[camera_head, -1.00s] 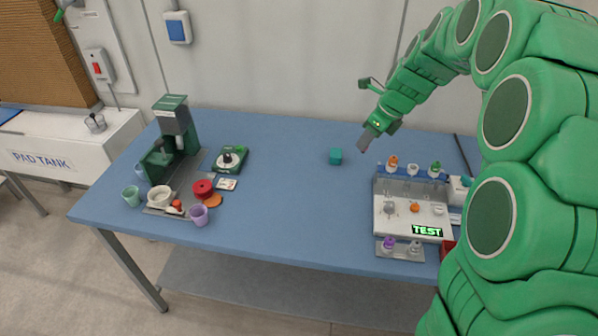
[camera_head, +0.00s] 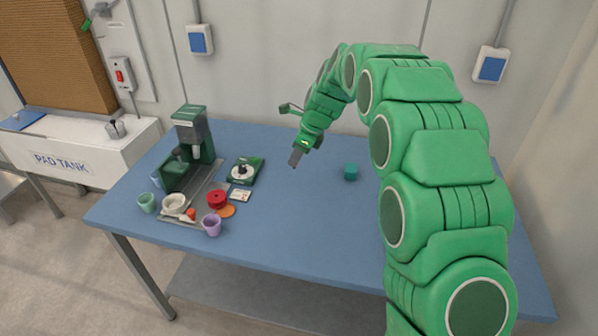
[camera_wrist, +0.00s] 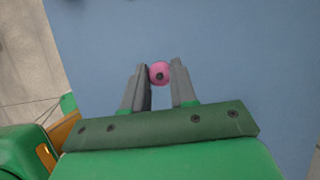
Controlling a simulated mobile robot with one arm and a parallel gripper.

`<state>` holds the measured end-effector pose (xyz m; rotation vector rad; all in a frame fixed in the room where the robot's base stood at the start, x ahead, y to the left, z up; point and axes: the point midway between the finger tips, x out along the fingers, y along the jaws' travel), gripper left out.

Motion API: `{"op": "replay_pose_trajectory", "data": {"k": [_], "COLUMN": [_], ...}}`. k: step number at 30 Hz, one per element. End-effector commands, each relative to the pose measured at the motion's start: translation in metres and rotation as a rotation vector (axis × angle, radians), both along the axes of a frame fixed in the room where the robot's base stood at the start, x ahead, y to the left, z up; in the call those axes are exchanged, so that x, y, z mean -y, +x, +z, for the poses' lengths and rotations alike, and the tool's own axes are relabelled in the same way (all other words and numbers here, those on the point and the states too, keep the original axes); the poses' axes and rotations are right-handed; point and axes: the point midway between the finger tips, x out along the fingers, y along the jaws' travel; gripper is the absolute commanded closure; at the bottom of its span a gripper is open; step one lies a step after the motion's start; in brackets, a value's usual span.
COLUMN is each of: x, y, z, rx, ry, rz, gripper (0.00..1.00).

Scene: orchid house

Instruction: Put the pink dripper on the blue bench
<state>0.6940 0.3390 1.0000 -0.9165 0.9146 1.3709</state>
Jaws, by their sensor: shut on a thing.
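In the head view my gripper (camera_head: 296,158) is above the blue bench (camera_head: 290,215), left of the teal cube. The dripper cannot be made out there. The wrist view shows plain blue bench top (camera_wrist: 230,60) beneath the dripper. I cannot tell the exact height above the top.
To the left are a green machine (camera_head: 192,140), a green dial device (camera_head: 245,170), a red round container (camera_head: 217,198), a white bowl (camera_head: 175,204) and a purple cup (camera_head: 212,224). The middle of the bench is clear.

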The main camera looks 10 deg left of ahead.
Motion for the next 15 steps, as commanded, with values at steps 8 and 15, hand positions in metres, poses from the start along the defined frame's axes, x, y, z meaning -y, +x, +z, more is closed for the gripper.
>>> {"op": "replay_pose_trajectory", "data": {"k": [8,15], "x": [-0.012,-0.022], "y": [0.026,0.047], "z": [-0.013,-0.024], "rx": [-0.001,0.000], "ry": [-0.001,0.000], "rz": [-0.001,-0.002], "gripper": [1.00,1.00]}}
